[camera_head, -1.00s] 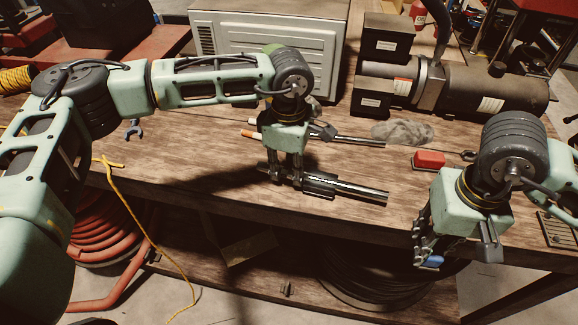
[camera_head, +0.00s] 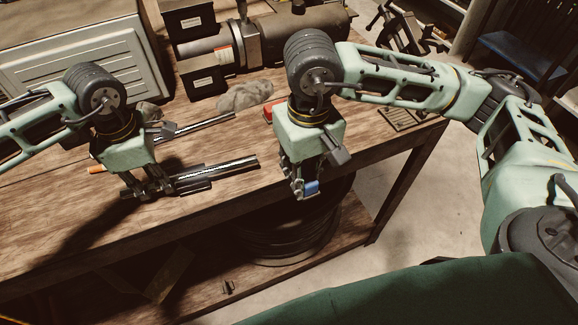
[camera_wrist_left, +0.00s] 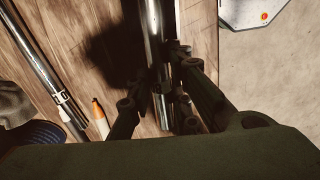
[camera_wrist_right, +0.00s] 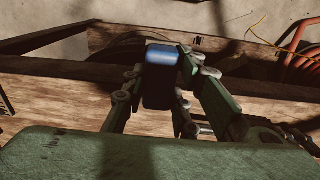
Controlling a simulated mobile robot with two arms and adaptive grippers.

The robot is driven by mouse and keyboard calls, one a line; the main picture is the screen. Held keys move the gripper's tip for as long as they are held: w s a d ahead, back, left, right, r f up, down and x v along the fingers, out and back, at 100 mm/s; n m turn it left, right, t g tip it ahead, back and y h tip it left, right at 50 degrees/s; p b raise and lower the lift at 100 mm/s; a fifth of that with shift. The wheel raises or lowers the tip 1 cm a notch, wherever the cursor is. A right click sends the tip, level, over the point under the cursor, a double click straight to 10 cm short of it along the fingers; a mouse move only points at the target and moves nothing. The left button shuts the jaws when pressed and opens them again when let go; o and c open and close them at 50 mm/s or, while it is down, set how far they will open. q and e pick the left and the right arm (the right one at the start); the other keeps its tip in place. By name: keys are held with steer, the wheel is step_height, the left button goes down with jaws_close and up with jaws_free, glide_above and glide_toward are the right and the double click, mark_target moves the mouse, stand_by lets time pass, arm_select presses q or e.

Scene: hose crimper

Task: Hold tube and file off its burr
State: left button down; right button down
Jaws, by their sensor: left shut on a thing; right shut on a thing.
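A shiny metal tube (camera_head: 235,166) lies level just above or on the bench near its front edge. My left gripper (camera_head: 160,190) is shut around its left part, beside a dark sleeve-like piece. In the left wrist view the tube (camera_wrist_left: 154,25) runs between the left fingers (camera_wrist_left: 160,100). My right gripper (camera_head: 304,192) is shut on a small blue-and-dark block (camera_head: 312,188), to the right of the tube's free end and apart from it. The block also shows in the right wrist view (camera_wrist_right: 160,65). I cannot tell whether it is a file. No burr is discernible.
A second metal rod (camera_head: 215,123) and an orange-tipped tool (camera_head: 97,169) lie behind the tube. A grey rag (camera_head: 245,95) and a red object (camera_head: 268,113) lie farther back. A dark motor-like machine (camera_head: 290,25) fills the back. Open floor (camera_head: 440,200) lies right of the bench.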

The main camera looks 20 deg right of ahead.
glide_toward(230, 163)
steer(key=shift+w+f, duration=0.1)
steer(key=shift+f, duration=2.7)
steer(key=shift+d+f, duration=0.35)
steer(key=shift+d, duration=0.3)
steer(key=shift+s+d, duration=0.15)
steer(key=shift+d, duration=1.15)
steer(key=shift+s+d, duration=0.15)
steer(key=shift+d, duration=1.15)
steer(key=a, duration=0.6)
steer(key=shift+w+a, duration=0.25)
step_height(230, 163, up, 2)
steer(key=shift+w+r, duration=0.15)
steer(key=shift+r, duration=0.1)
step_height(230, 163, up, 6)
steer(key=shift+f, duration=0.1)
